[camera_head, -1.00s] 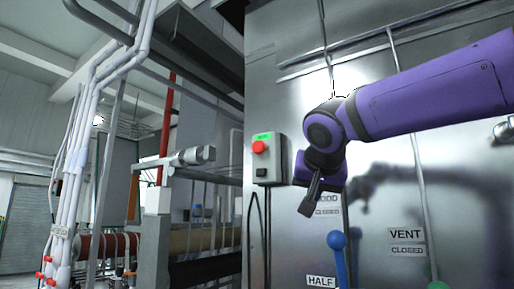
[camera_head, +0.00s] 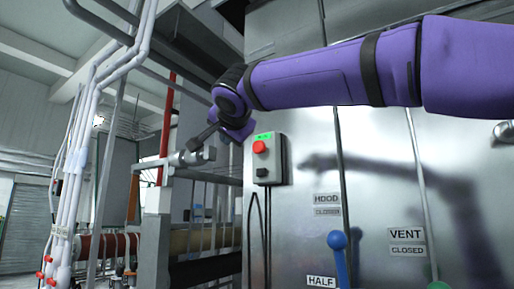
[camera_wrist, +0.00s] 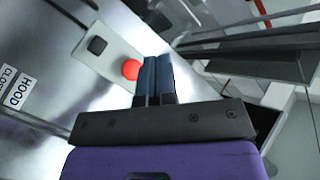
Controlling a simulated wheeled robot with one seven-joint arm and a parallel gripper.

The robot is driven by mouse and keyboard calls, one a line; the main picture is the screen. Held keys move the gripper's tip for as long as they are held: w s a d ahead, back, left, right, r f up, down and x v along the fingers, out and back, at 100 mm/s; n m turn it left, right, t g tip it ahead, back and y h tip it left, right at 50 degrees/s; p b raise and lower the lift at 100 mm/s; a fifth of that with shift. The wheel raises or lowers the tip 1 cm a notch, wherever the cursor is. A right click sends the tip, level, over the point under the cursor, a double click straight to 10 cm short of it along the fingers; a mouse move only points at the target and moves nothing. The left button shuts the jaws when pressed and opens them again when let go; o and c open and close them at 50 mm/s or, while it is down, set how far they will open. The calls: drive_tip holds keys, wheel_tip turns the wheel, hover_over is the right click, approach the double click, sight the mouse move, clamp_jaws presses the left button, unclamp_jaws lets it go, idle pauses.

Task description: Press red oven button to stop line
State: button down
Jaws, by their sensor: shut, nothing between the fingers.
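The red button (camera_head: 260,147) sits on a grey control box (camera_head: 270,172) fixed to the metal oven wall, below a small green lit label. My gripper (camera_head: 192,146) is up and to the left of the box in the head view, apart from the button there. In the wrist view the red button (camera_wrist: 131,70) shows just left of my gripper's fingertips (camera_wrist: 156,62), partly beside them, on the pale box face (camera_wrist: 108,50) with a dark square. The fingers are shut together and empty. I cannot tell the depth between fingertips and button.
Below right are a blue-knobbed lever (camera_head: 338,242) and a green knob (camera_head: 438,285). HOOD, VENT (camera_head: 406,234) and HALF labels mark the oven wall. White pipes (camera_head: 85,150) and a red post stand left. A dark cable hangs under the box.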

sight(254, 146)
drive_tip(key=w+d, duration=0.5)
drive_tip(key=w, duration=0.2)
drive_tip(key=shift+d, duration=0.35)
idle(2.0)
drive_tip(key=shift+w+d, duration=0.15)
drive_tip(key=shift+w, duration=0.1)
drive_tip(key=shift+w+d, duration=0.35)
drive_tip(key=shift+w, duration=0.15)
idle(1.0)
drive_tip(key=shift+s, duration=0.1)
drive_tip(key=shift+s+a, duration=0.6)
drive_tip(key=shift+s, duration=0.15)
drive_tip(key=shift+s+a, duration=0.8)
drive_tip(key=shift+s, duration=0.2)
drive_tip(key=shift+s+a, duration=0.75)
drive_tip(key=shift+s, duration=0.2)
